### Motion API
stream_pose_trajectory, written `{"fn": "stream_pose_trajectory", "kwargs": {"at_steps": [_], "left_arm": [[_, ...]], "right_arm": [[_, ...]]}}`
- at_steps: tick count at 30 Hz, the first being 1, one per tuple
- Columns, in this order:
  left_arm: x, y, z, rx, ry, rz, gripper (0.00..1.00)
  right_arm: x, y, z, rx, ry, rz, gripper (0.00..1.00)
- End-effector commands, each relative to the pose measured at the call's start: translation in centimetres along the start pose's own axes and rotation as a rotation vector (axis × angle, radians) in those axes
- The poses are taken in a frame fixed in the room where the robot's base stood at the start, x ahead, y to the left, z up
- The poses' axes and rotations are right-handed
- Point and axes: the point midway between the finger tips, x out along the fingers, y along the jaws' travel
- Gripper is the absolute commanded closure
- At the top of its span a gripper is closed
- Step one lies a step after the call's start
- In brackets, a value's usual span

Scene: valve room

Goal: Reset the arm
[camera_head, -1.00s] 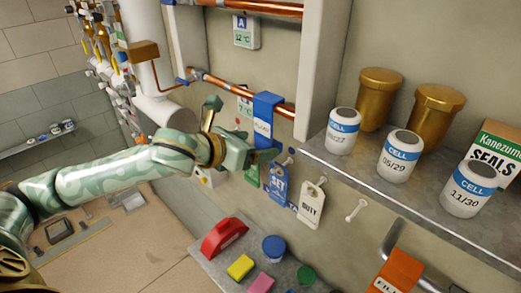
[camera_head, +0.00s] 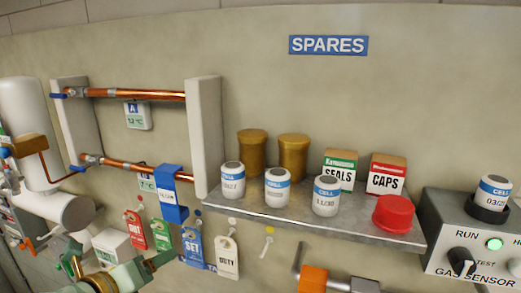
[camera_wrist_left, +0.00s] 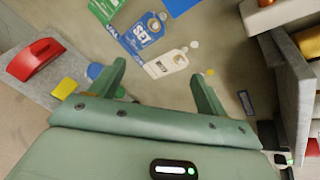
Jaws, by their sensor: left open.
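My left gripper (camera_head: 122,264) shows at the bottom left of the head view, in front of the wall with the tags; most of its arm is out of the picture. In the left wrist view its two fingers (camera_wrist_left: 160,86) stand wide apart with nothing between them. Beyond the fingers hang the blue SET tag (camera_wrist_left: 141,33) and the white DUTY tag (camera_wrist_left: 166,64), apart from the gripper. In the head view the SET tag (camera_head: 194,248) and DUTY tag (camera_head: 227,258) hang on wall pegs. My right gripper is not in view.
A shelf (camera_head: 330,228) holds several CELL jars, gold cups, boxes and a red cap (camera_head: 394,213). A gas sensor (camera_head: 455,240) is at right. Copper pipes (camera_head: 140,168) run at left. A red-handled item (camera_wrist_left: 35,60) lies on a lower ledge.

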Motion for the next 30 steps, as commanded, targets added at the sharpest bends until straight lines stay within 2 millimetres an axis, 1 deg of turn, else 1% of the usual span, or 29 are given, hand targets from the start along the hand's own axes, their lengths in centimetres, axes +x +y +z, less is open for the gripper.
{"fn": "stream_pose_trajectory", "kwargs": {"at_steps": [1,2,3,5,6,8,9,11,12,14,16,17,18,20,21,23,24,26,27,29,30], "left_arm": [[0.0,0.9,-2.9,-0.228,-0.003,0.038,0.24],[-0.1,1.6,-4.1,-0.368,-0.022,0.07,0.24],[-0.5,2.8,-5.5,-0.539,-0.054,0.118,0.24],[-1.3,4.7,-7.4,-0.771,-0.109,0.192,0.24],[-2.0,6.0,-8.5,-0.908,-0.153,0.243,0.24],[-3.2,7.9,-10.2,-1.095,-0.225,0.318,0.24],[-4.2,9.2,-11.3,-1.207,-0.28,0.37,0.24],[-5.7,11.1,-12.8,-1.357,-0.369,0.445,0.24],[-6.8,12.2,-13.8,-1.444,-0.428,0.492,0.24],[-8.6,13.8,-15.2,-1.557,-0.522,0.557,0.24],[-10.7,15.5,-16.8,-1.667,-0.638,0.631,0.24],[-10.4,16.3,-17.8,-1.687,-0.653,0.645,0.24],[-8.9,17.4,-19.4,-1.685,-0.63,0.65,0.24],[-7.3,18.7,-21.6,-1.693,-0.606,0.668,0.24],[-6.3,19.7,-23.1,-1.7,-0.591,0.68,0.24],[-4.8,21.1,-25.6,-1.713,-0.568,0.7,0.24],[-3.8,22.2,-27.3,-1.722,-0.552,0.716,0.24],[-2.3,23.9,-30.2,-1.738,-0.528,0.74,0.24],[-1.2,25.3,-32.5,-1.75,-0.511,0.759,0.24],[0.3,27.5,-36.2,-1.771,-0.485,0.791,0.24],[1.4,29.2,-39.0,-1.787,-0.467,0.815,0.24]], "right_arm": [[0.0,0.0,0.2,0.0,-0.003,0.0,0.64],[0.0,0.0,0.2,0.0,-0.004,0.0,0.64],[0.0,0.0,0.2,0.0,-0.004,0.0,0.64],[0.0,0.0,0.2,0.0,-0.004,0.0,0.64],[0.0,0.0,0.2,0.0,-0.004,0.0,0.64],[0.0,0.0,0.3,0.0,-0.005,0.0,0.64],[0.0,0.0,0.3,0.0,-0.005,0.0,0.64],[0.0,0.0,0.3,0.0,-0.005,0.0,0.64],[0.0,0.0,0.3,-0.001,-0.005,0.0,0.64],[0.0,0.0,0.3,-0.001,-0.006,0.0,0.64],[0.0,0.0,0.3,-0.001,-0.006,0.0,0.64],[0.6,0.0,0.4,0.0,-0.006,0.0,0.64],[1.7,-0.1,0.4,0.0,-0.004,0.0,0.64],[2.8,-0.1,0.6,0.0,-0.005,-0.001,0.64],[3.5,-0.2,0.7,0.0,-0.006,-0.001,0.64],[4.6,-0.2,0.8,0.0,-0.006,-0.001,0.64],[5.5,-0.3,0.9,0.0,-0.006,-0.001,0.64],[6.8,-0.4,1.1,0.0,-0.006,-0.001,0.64],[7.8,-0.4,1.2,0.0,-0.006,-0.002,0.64],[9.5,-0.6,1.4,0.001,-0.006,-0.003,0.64],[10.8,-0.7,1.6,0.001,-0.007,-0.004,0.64]]}}
